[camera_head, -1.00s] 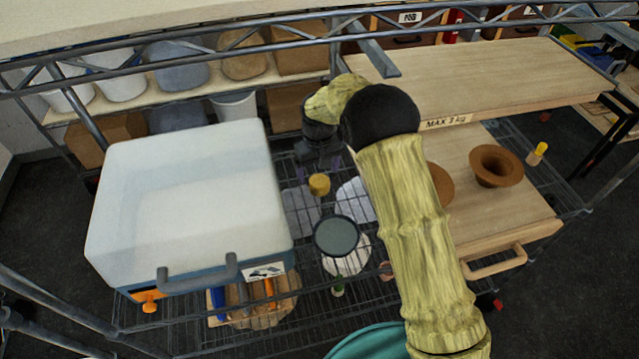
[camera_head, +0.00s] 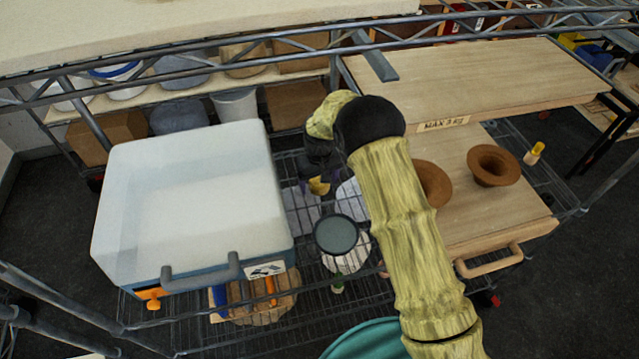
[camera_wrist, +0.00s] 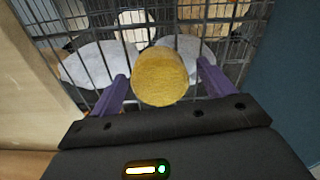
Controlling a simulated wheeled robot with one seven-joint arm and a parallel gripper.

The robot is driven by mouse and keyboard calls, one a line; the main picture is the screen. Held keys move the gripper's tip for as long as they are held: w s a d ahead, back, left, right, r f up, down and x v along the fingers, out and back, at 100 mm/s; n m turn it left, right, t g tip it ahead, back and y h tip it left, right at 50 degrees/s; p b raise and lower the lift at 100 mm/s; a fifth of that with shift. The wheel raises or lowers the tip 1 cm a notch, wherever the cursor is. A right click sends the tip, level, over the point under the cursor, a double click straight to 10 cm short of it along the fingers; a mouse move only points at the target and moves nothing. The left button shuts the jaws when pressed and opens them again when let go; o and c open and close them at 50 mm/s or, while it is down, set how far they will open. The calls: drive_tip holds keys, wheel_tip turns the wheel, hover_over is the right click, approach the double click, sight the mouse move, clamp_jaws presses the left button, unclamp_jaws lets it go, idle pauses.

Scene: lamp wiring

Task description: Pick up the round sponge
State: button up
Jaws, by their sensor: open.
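The round sponge (camera_wrist: 160,78) is a short yellow cylinder standing on the wire shelf. In the wrist view it lies between the two purple fingers of my gripper (camera_wrist: 160,92), with a gap visible on each side. In the head view the sponge (camera_head: 319,186) shows just below my gripper (camera_head: 318,188), partly covered by it. My gripper is open and holds nothing. Its black palm fills the bottom of the wrist view. How far the fingertips reach down beside the sponge is hard to tell.
A white-lidded box (camera_head: 190,200) stands close on the left. A wooden drawer unit (camera_head: 470,210) with brown funnel-shaped parts (camera_head: 493,166) stands on the right. A round dark-topped item (camera_head: 336,235) is in front of the sponge on the wire shelf.

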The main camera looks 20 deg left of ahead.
drive_tip(key=c, duration=1.1)
drive_tip(key=shift+o, duration=0.2)
